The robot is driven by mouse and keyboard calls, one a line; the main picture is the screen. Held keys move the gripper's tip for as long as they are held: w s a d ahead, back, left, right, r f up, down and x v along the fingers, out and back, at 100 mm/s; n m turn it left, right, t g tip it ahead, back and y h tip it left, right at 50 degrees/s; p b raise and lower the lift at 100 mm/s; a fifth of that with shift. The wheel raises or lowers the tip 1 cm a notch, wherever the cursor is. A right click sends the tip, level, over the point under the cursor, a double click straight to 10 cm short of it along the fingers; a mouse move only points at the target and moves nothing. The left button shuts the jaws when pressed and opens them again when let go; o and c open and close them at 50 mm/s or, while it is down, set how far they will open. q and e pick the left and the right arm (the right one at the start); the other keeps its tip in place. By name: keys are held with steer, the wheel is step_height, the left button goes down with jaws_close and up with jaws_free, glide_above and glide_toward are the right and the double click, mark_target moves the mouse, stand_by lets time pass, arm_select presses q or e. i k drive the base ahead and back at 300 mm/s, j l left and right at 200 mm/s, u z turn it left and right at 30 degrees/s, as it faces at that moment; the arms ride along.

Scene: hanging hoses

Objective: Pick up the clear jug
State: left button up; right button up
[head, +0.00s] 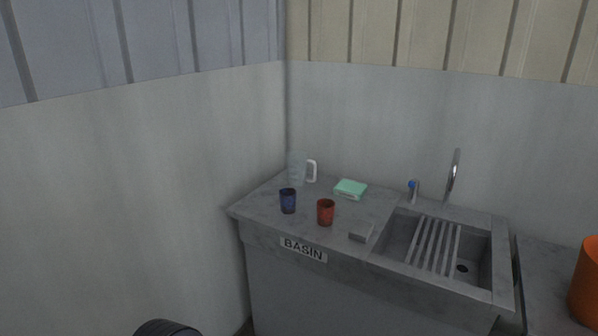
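The clear jug (297,168) stands upright at the back left of the grey counter, near the wall corner. Its white handle (312,171) points to the right. A dark blue cup (288,201) and a red cup (326,212) stand in front of it, apart from it. Neither of my grippers can be made out in the head view.
A green box-like item (351,189) lies right of the jug. A small grey block (361,232) sits by the sink (400,237), which has a rack and a tall tap (453,176). An orange container (586,285) stands at the right edge. Walls close in behind and left.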

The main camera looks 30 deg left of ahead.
mark_target(297, 162)
steer(key=u, duration=0.55)
steer(key=i+j+u, duration=0.1)
steer(key=u, duration=0.35)
steer(key=i+u, duration=0.4)
steer(key=i+l+u, duration=0.15)
steer(key=u, duration=0.3)
